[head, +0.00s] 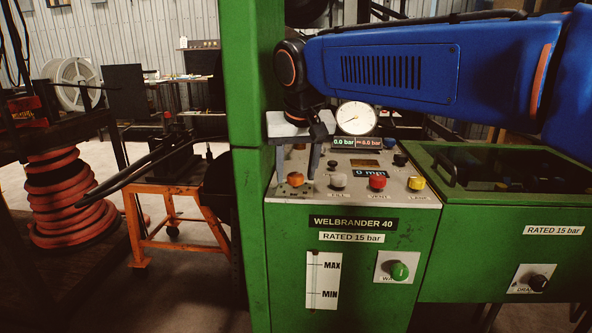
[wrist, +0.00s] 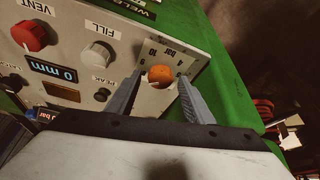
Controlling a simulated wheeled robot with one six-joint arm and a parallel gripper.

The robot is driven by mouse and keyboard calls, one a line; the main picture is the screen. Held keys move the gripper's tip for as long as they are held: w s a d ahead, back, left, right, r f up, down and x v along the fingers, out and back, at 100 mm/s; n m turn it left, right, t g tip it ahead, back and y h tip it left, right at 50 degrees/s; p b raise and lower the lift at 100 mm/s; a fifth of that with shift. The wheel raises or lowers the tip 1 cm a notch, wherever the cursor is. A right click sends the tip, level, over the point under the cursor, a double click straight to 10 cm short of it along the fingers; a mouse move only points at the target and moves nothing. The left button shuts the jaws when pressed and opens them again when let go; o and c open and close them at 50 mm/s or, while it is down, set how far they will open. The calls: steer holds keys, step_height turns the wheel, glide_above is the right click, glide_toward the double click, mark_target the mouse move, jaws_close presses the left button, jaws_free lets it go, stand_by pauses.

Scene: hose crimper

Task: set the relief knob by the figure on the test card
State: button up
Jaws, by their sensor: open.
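The orange knob (head: 295,179) sits at the left front of the grey control panel (head: 408,192). In the wrist view this orange knob (wrist: 160,75) has a scale around it marked bar, with a 10 legible. My gripper (wrist: 161,79) is open, with its fingertips on either side of the knob; I cannot tell whether they touch it. In the head view my gripper (head: 312,172) hangs over the panel's left side and hides part of it. The knob's pointer setting is not readable. I cannot make out a test card in either view.
The grey FILL knob (head: 338,180), red VENT knob (head: 377,181) and yellow LAMP knob (head: 417,183) stand to the right. A dial gauge (head: 357,118) rises behind, above a small bar readout (head: 344,142). A green post (head: 247,200) stands close at the left.

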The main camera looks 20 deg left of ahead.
steer(key=c, duration=1)
steer(key=shift+n, duration=0.7)
steer(key=shift+y, duration=0.3)
steer(key=o, duration=1)
steer(key=shift+r, duration=0.1)
steer(key=v, duration=1.7)
steer(key=shift+w+r, duration=0.2)
